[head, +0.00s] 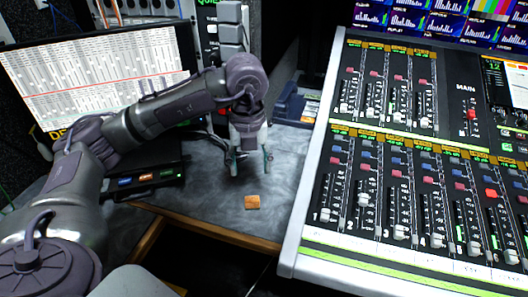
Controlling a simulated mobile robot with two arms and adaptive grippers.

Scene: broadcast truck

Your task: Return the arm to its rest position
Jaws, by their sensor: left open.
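My left arm reaches in from the left, bends at the elbow and points its left gripper (250,161) down over the grey desk (200,205). The two fingers are apart with nothing between them. My right gripper is not in view.
A large mixing console (310,225) with faders fills the right side. A monitor (95,75) stands behind my left arm, with a small box of lit buttons (150,178) under it. A dark blue device (295,105) sits behind the gripper. Desk around the block is clear.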

